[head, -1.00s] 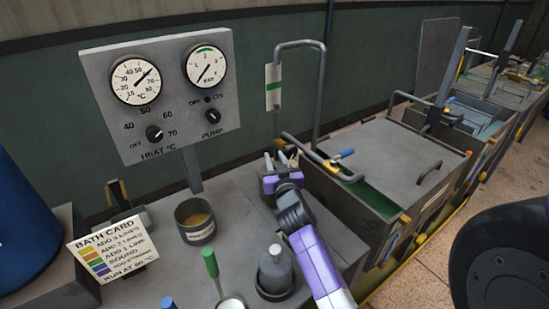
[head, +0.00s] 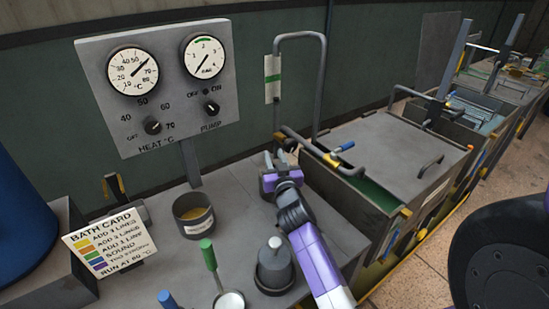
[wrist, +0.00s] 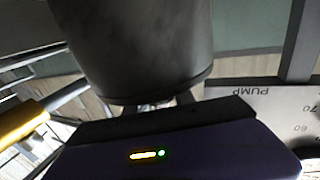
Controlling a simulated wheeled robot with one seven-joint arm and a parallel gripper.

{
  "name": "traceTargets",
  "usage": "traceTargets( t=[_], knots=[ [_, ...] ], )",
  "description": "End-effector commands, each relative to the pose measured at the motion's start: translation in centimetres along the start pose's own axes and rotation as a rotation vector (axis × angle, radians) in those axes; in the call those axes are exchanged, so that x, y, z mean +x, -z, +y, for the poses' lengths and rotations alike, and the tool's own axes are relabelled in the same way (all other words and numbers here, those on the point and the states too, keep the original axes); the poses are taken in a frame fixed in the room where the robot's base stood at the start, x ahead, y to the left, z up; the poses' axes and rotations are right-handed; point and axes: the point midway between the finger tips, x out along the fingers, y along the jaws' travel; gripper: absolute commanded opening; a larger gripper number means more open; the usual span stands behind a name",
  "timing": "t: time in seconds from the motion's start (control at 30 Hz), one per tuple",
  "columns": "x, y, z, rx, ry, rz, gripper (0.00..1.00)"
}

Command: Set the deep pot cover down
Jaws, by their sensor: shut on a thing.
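My gripper (head: 277,163) is above the back right part of the grey bench, right of the control panel's post. It is shut on the deep pot cover, seen in the wrist view as a large dark grey cylinder (wrist: 135,45) with a rim, close against the jaws. In the head view my gripper and arm hide most of what is held, and I cannot tell whether it touches the bench. An open grey pot (head: 194,216) with yellowish contents stands to the left. A grey knobbed vessel (head: 275,265) stands nearer, left of my arm.
The control panel (head: 160,85) stands behind. A bent pipe (head: 322,85) rises just behind my gripper. A lidded tank (head: 390,150) is on the right. A bath card (head: 105,243), a green-handled tool (head: 208,256) and a blue bin (head: 25,230) are left. Bare bench (head: 240,195) lies between pot and gripper.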

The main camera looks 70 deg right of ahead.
Motion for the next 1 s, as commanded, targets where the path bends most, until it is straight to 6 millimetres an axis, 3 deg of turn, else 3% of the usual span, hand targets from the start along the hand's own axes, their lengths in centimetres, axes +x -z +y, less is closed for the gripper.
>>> traceTargets(
  t=[0.4, 0.43, 0.53, 0.87, 1.0],
  knots=[
    [0.0, -0.6, 0.0, 0.000, 0.001, 0.003, 0.00],
    [0.0, -0.5, 0.0, 0.000, 0.000, 0.003, 0.36],
    [0.0, -0.5, 0.0, 0.000, 0.000, 0.002, 0.55],
    [-0.2, -0.7, 0.0, 0.000, 0.000, -0.002, 0.55],
    [-1.4, -0.8, 0.0, 0.001, 0.000, -0.001, 0.55]
  ],
)
